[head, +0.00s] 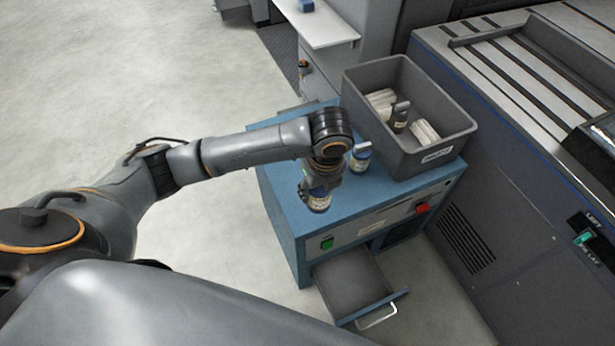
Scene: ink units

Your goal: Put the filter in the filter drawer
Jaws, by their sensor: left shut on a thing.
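A similar canister (361,158) with a grey top stands upright just behind, to the right. The filter drawer (348,283) is pulled out low at the cabinet front, with a light handle; it looks empty. My right gripper is not in view.
A grey bin (437,155) on the cabinet's right side holds white ribbed pieces and a dark canister. The blue cabinet (284,215) has a green switch (327,243) and a red knob (422,208). A large grey machine (500,190) stands to the right. Floor at left is clear.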

